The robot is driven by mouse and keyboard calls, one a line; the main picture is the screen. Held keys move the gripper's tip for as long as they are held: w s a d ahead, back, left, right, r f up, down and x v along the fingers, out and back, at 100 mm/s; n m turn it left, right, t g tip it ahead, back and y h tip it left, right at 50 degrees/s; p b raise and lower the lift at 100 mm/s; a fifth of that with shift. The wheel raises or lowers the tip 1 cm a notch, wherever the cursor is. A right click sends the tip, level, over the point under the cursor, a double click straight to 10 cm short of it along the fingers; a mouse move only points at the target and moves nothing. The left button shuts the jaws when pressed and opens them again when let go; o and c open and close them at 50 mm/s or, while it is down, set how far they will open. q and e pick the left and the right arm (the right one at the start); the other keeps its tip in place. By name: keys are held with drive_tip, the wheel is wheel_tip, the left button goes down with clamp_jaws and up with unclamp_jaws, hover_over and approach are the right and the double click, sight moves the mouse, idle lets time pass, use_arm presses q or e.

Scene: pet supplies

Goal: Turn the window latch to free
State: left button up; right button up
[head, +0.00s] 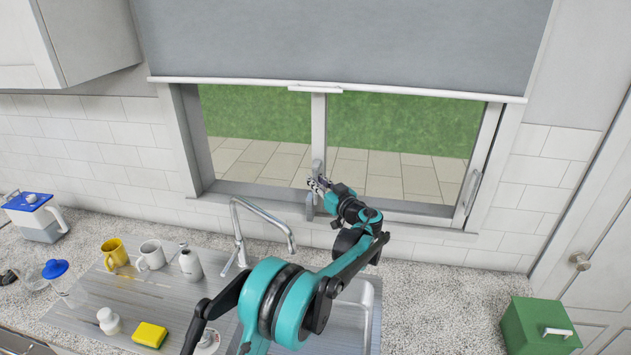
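The sliding window (318,125) has a grey window latch (316,168) low on its middle upright. My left gripper (319,184) is at the latch, its fingertips against or just in front of it. The gripper is small here and overlaps the latch, so I cannot tell whether the fingers are closed on it. Part of the latch is hidden behind the fingers. My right gripper is out of view.
A grey blind (340,40) covers the window's top. A faucet (240,232) stands left of my arm by the sink. Mugs (151,254), a yellow sponge (150,335) and a white-blue pitcher (38,218) are left. A green box (538,328) is right; the counter (440,290) between is clear.

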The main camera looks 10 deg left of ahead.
use_arm(q)
drive_tip(key=shift+s+r, duration=0.1)
drive_tip(key=shift+s, duration=0.05)
clamp_jaws()
drive_tip(key=shift+s+r+m+g+h+p, duration=0.6)
drive_tip(key=shift+m+g+p, duration=0.7)
drive_tip(key=shift+g+p, duration=0.5)
drive_tip(key=shift+s+r+m+g+h+p, duration=0.45)
drive_tip(key=shift+s+m+g+h+p, duration=0.2)
drive_tip(key=shift+m+g+p, duration=0.9)
drive_tip(key=shift+s+r+m+g+h+p, duration=0.6)
drive_tip(key=shift+m+g+p, duration=0.45)
drive_tip(key=shift+g+p, duration=0.95)
drive_tip(key=shift+o, duration=2.3)
unclamp_jaws()
drive_tip(key=shift+f, duration=0.1)
drive_tip(key=v, duration=0.7)
drive_tip(key=shift+d, duration=0.2)
